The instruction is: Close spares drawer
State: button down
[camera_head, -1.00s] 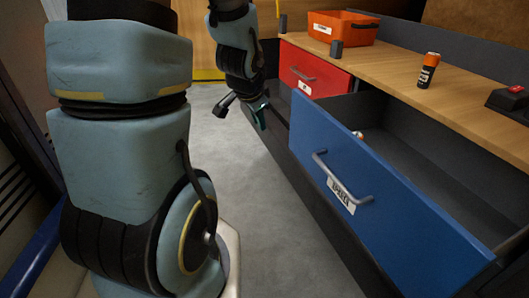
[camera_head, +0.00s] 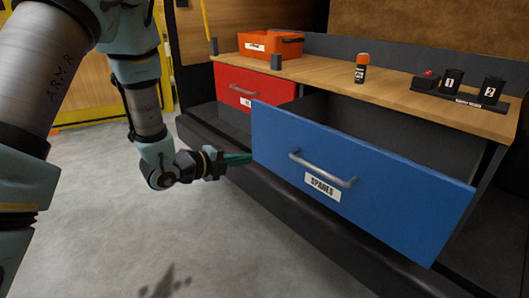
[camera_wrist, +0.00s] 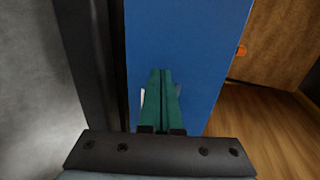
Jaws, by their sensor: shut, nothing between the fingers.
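The blue spares drawer (camera_head: 400,197) stands pulled out of the bench, with a grey bar handle (camera_head: 322,170) and a label reading SPARES (camera_head: 322,187). Its dark inside shows behind the front panel. My gripper (camera_head: 248,158) is shut and empty, beside the left edge of the drawer front. In the wrist view the shut green fingers (camera_wrist: 160,90) point at the blue drawer front (camera_wrist: 185,35) and overlap a white patch, perhaps the label. I cannot tell whether the fingertips touch the panel.
A red drawer (camera_head: 255,85) sits shut to the left. On the wooden top (camera_head: 400,92) stand an orange bin (camera_head: 271,45), a dark cylinder (camera_head: 276,62), an orange-capped can (camera_head: 361,68) and a black holder (camera_head: 460,95) with numbered pieces. Grey floor (camera_head: 190,235) is clear in front.

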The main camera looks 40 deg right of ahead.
aim_at(279, 151)
jog(key=x, duration=0.3)
jog(key=p+x, duration=0.1)
jog(key=x, duration=0.3)
jog(key=r+p+x, duration=0.1)
jog(key=x, duration=0.2)
jog(key=shift+d, duration=0.45)
jog(key=shift+d, duration=0.15)
